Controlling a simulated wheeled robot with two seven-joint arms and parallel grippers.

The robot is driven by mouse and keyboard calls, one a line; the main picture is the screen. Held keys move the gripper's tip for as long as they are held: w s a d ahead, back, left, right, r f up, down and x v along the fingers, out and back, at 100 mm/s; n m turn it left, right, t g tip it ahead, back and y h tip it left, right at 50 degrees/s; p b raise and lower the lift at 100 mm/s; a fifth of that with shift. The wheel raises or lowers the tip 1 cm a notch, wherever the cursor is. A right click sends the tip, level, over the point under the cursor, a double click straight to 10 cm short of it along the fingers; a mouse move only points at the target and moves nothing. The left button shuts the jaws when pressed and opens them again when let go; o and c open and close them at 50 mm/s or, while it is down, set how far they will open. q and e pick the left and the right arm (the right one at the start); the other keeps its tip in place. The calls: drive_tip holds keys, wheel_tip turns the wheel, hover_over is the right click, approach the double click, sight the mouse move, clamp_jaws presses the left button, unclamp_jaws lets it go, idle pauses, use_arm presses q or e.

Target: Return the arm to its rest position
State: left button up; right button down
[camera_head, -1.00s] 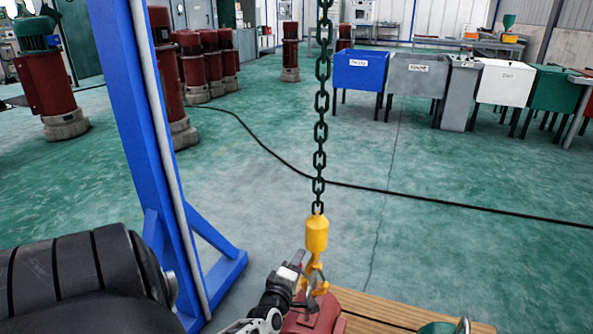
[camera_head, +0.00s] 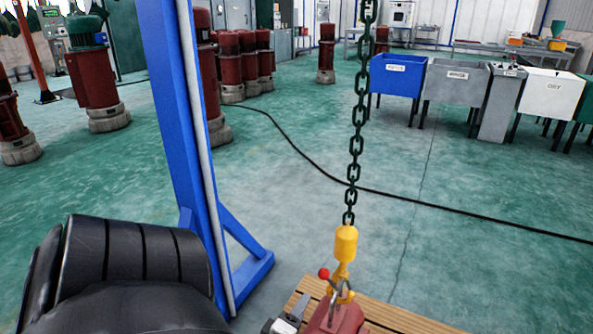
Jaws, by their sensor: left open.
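My left arm (camera_head: 130,270) fills the lower left of the head view as a bulky black link. My left gripper (camera_head: 291,316) shows only in part at the bottom edge, left of the red part (camera_head: 338,320). Its jaws are open, and it is apart from the yellow hook (camera_head: 345,245). The hook hangs on a dark chain (camera_head: 356,145). Its lower end meets a metal ring (camera_head: 337,300) on top of the red part; I cannot tell how it sits in the ring. A small red ball (camera_head: 323,273) shows beside the hook. My right gripper is out of view.
A blue post (camera_head: 187,150) with a braced foot stands close by my left arm. A wooden pallet (camera_head: 395,318) lies under the red part. Red motors (camera_head: 95,85) stand at the back left; blue, grey and white bins (camera_head: 397,75) at the back right. A black cable crosses open floor.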

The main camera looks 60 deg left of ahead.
use_arm(q)
drive_tip(key=shift+s+d, duration=0.35)
drive_tip(key=shift+s, duration=0.25)
